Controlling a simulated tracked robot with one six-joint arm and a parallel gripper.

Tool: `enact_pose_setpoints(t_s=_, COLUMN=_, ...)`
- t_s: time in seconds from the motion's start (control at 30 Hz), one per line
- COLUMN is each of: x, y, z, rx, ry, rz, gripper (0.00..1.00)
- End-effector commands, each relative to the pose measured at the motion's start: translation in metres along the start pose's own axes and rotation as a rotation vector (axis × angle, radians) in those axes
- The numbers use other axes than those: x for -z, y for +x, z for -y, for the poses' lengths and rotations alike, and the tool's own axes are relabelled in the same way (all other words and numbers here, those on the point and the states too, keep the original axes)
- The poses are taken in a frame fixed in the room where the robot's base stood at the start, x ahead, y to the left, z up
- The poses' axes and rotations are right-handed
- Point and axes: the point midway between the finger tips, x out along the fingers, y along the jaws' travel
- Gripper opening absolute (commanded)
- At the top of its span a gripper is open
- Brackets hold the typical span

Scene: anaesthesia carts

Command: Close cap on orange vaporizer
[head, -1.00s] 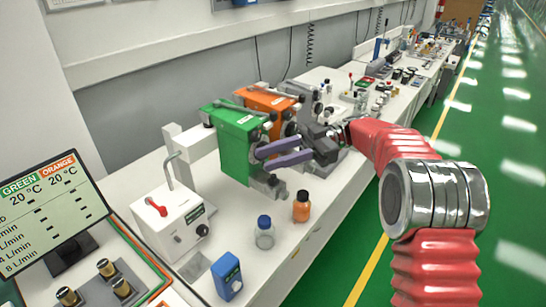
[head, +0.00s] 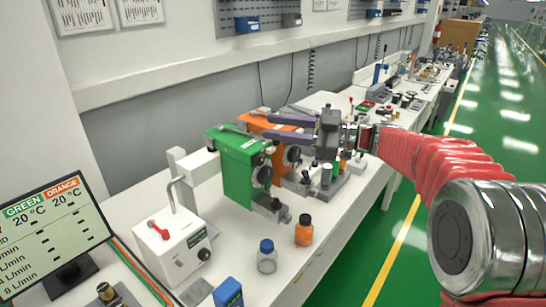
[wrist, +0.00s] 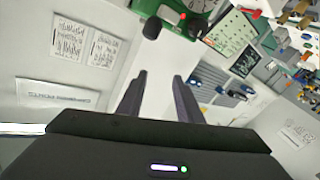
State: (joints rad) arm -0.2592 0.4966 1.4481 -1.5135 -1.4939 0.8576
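The orange vaporizer (head: 287,152) stands on the white bench just behind the green vaporizer (head: 236,170). My gripper (head: 267,126) is level with its top, coming from the right, with its two purple fingers pointing left across its upper part. The fingers are spread and empty; they also show apart in the wrist view (wrist: 160,76). The fingers and gripper body hide much of the orange vaporizer's top, so I cannot make out its cap. Whether the fingers touch it, I cannot tell.
An orange bottle (head: 304,231) and a clear blue-capped bottle (head: 266,260) stand at the bench's front. A white box with a red lever (head: 172,242) and a monitor (head: 50,230) are at left. The wall runs behind the vaporizers.

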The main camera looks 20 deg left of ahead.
Motion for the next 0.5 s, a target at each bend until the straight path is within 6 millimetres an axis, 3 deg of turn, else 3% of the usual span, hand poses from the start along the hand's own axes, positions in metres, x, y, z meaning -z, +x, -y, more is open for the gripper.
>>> enact_pose_setpoints(t_s=0.17, x=0.036, y=-0.029, z=-0.046, rx=-0.295, ry=-0.078, rz=0.058, gripper=0.33)
enact_pose_setpoints(t_s=0.3, x=0.057, y=-0.066, z=-0.075, rx=-0.522, ry=-0.110, rz=0.120, gripper=0.33)
enact_pose_setpoints(t_s=0.5, x=0.080, y=-0.133, z=-0.095, rx=-0.827, ry=-0.112, rz=0.229, gripper=0.33)
